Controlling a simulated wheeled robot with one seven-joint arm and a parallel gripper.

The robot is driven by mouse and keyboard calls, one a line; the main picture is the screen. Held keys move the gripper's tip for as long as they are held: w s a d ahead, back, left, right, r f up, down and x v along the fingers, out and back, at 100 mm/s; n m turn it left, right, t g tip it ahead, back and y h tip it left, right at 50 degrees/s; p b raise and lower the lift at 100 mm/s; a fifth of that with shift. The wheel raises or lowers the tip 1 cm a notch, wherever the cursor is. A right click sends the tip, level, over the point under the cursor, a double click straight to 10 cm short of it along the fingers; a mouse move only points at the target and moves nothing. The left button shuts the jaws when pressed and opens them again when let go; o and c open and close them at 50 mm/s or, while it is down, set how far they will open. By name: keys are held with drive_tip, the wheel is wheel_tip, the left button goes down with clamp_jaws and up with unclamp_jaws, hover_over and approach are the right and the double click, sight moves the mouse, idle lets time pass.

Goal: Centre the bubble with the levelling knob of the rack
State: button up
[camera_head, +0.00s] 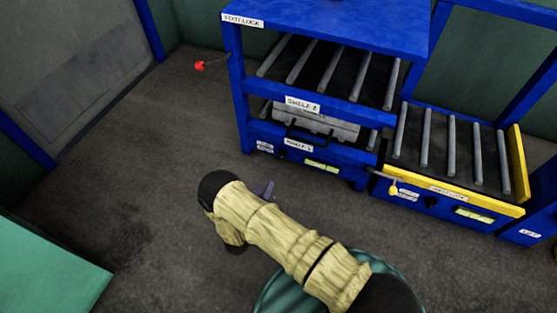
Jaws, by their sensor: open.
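The blue rack (330,20) stands at the upper middle, with shelves marked SHELF 2 and SHELF 1. On its lowest front rail is a small yellow-green level vial (321,166); its bubble is too small to place. A small dark spot left of the vial, beside a white label (265,147), looks like the levelling knob (283,155), though its shape is unclear.
A grey case (315,122) sits on the rack's lower shelf. A red-ended lever (200,66) sticks out left of the rack. A yellow-fronted roller table (440,185) with its own vial (474,215) and a yellow-ended lever (393,190) stands right. The floor at left is clear.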

sight(279, 157)
drive_tip(key=b+x, duration=0.3)
drive_tip(key=x, duration=0.4)
drive_tip(key=b+x, duration=0.4)
drive_tip(key=x, duration=0.3)
drive_tip(key=shift+f, duration=0.2)
drive_tip(key=shift+w+d+r+b, duration=0.15)
drive_tip(key=shift+w+d+b, duration=0.05)
drive_tip(key=shift+w+b, duration=0.2)
drive_tip(key=shift+c, duration=0.4)
drive_tip(key=c, duration=0.9)
drive_tip(key=shift+m+p, duration=0.3)
drive_tip(key=shift+p, duration=0.15)
